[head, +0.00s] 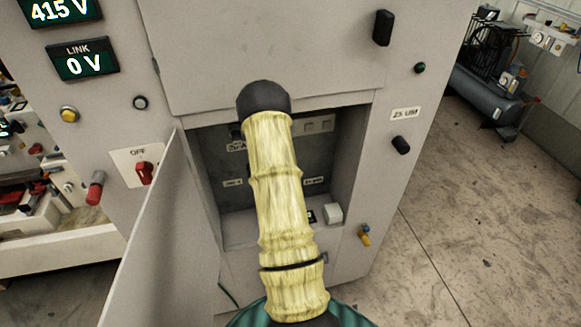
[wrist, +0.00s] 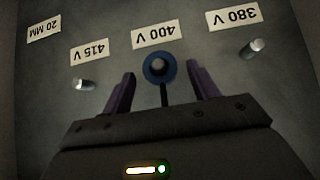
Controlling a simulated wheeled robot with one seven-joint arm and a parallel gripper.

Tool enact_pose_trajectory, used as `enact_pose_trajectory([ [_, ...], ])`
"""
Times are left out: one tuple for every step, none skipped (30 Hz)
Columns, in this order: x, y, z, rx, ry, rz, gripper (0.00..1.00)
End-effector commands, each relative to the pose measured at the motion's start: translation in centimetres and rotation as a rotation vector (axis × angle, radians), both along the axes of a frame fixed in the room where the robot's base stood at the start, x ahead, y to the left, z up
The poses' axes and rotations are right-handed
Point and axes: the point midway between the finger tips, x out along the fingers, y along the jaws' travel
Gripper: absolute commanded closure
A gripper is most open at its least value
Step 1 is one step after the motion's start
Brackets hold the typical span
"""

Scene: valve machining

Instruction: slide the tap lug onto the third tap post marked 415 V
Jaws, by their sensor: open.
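In the wrist view the tap lug (wrist: 150,69), a blue ring with a dark lead below it, is around the middle post under the upside-down 400 V label (wrist: 160,33). The bare 380 V post (wrist: 252,47) is to the right. My gripper (wrist: 160,80) is open, its two purple fingers either side of the lead, just below the ring. Whether they touch it I cannot tell. The head view hides the gripper behind my sleeved arm.
In the head view the open cabinet recess (head: 347,150) surrounds my arm, with an open door (head: 150,245) at left. A white block (head: 333,213) sits on the recess floor. A red OFF switch (head: 144,173) and displays are at left. A 20 MM label (wrist: 44,29) shows in the wrist view.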

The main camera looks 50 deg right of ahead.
Motion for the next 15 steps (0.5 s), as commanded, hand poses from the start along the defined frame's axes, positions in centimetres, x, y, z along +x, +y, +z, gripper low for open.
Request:
enact_pose_trajectory([
  [0.02, 0.05, 0.04, 0.0, 0.0, 0.001, 0.4],
  [0.02, 0.06, 0.04, 0.0, 0.0, 0.001, 0.4],
  [0.02, 0.07, 0.04, 0.0, 0.0, 0.001, 0.4],
  [0.02, 0.08, 0.04, 0.0, 0.0, 0.001, 0.44],
  [0.03, 0.08, 0.04, 0.0, 0.0, 0.001, 0.5],
  [0.02, 0.07, 0.04, 0.0, 0.0, 0.001, 0.58],
  [0.01, 0.05, 0.04, 0.0, 0.0, 0.001, 0.64],
  [0.0, 0.05, 0.04, 0.0, 0.0, 0.001, 0.69],
  [0.01, 0.07, 0.03, 0.0, 0.0, 0.001, 0.77],
  [0.02, 0.08, 0.03, 0.0, 0.0, 0.001, 0.83],
  [0.04, 0.13, 0.04, 0.0, 0.0, 0.003, 0.89],
  [0.07, 0.18, 0.04, 0.0, 0.0, 0.003, 0.97],
  [0.09, 0.19, 0.06, 0.0, 0.0, 0.003, 0.98],
  [0.09, 0.19, 0.06, -0.001, 0.0, 0.004, 0.98],
  [0.07, 0.23, 0.06, -0.001, 0.0, 0.004, 0.98],
])
